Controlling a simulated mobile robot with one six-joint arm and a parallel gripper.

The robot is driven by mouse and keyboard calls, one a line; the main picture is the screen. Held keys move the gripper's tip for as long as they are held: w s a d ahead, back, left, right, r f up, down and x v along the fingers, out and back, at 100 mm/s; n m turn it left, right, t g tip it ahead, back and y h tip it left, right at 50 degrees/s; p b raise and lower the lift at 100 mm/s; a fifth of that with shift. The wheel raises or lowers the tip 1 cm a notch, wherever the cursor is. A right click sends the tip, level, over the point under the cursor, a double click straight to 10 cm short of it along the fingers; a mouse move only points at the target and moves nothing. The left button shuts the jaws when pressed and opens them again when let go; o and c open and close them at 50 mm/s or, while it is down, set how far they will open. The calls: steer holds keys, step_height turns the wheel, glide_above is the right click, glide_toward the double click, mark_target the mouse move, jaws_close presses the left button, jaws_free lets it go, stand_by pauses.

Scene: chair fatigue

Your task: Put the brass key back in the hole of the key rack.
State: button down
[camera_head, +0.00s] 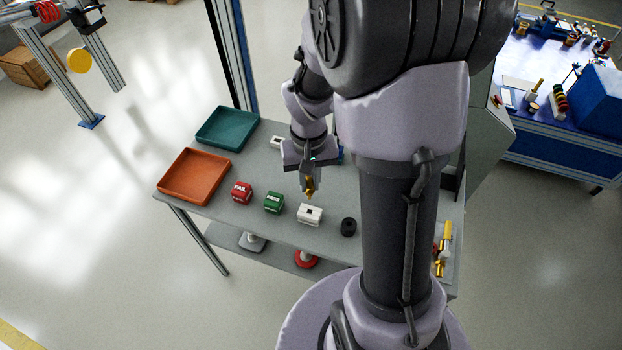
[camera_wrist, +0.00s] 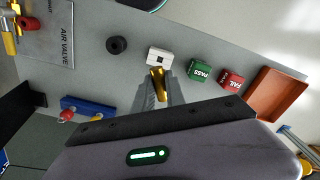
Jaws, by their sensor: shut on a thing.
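The brass key (camera_head: 310,187) is held upright between the jaws of my gripper (camera_head: 309,180), its lower end pointing down. In the wrist view the brass key (camera_wrist: 158,84) shows between the two fingers, close to a white block (camera_wrist: 152,60). This white block (camera_head: 309,220) has a dark square hole in its top and sits below the key. The key appears to be above the block and apart from it.
Green PASS (camera_head: 273,203) and red FAIL (camera_head: 241,192) blocks stand left of the white block. A black ring (camera_head: 348,228) is to its right. Orange (camera_head: 190,180) and teal (camera_head: 228,130) trays fill the table's left end. Another white block (camera_head: 277,142) stands behind.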

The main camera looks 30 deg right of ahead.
mark_target(310, 196)
steer(key=shift+f+b, duration=2)
steer(key=shift+f, duration=0.65)
steer(key=shift+f, duration=0.15)
steer(key=shift+f+b, duration=0.35)
steer(key=shift+b, duration=0.1)
steer(key=shift+f+b, duration=1.3)
steer(key=shift+f, duration=0.25)
steer(key=c, duration=1.3)
jaws_free()
step_height(310, 196, up, 18)
steer(key=p, duration=0.8)
steer(key=shift+f, duration=0.25)
